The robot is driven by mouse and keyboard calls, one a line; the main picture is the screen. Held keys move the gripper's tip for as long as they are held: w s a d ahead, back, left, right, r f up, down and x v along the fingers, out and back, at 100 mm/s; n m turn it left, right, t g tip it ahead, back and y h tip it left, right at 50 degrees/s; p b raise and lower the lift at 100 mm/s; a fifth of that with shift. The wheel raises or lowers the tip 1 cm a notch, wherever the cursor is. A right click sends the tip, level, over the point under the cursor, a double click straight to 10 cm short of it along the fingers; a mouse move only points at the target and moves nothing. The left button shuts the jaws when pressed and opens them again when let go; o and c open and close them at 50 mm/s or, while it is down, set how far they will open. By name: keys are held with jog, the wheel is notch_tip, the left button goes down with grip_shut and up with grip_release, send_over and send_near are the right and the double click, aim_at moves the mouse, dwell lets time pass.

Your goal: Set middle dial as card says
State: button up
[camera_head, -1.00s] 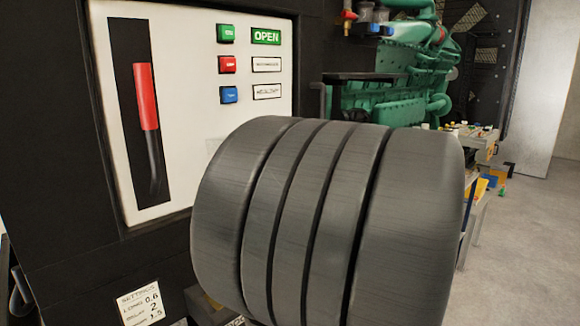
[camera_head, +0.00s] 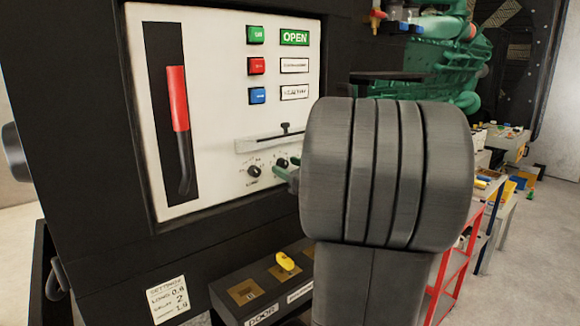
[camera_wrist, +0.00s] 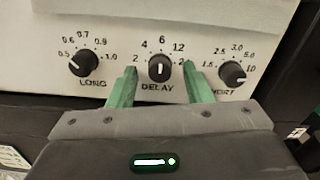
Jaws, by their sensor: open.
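The middle dial, marked DELAY, (camera_wrist: 159,68) is a black knob on the white panel. Its white pointer stands nearly upright, near the 6. My gripper (camera_wrist: 161,80) is open, its green fingers on either side of this dial, tips close to the panel; contact cannot be told. In the head view my gripper (camera_head: 284,177) shows at the panel's lower edge, partly hidden by my arm. The settings card (camera_head: 168,301) is on the dark front below; it reads LONG 0.8 and DELAY 2, with a smaller last line, perhaps 1.5.
The LONG dial (camera_wrist: 82,63) is left of the middle dial and the SHORT dial (camera_wrist: 232,73) is right. Above the dials are a slider (camera_head: 284,136), coloured buttons (camera_head: 256,66) and a red-handled lever (camera_head: 177,100). A box with a yellow switch (camera_head: 286,262) juts out below.

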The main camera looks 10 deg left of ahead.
jog(key=shift+c, duration=0.3)
jog(key=c, duration=0.9)
jog(key=shift+f+n+b, duration=0.15)
jog(key=shift+n+b, duration=0.15)
jog(key=shift+b, duration=0.2)
jog(key=shift+f+n+b, duration=0.15)
jog(key=shift+n+b, duration=0.75)
jog(key=shift+b, duration=0.35)
jog(key=n+b, duration=0.5)
jog(key=b, duration=0.1)
jog(key=n+b, duration=0.5)
jog(key=b, duration=0.1)
jog(key=shift+n, duration=0.3)
jog(key=shift+r+n+b, duration=0.25)
jog(key=shift+n+b, duration=1.05)
jog(key=shift+n, duration=0.2)
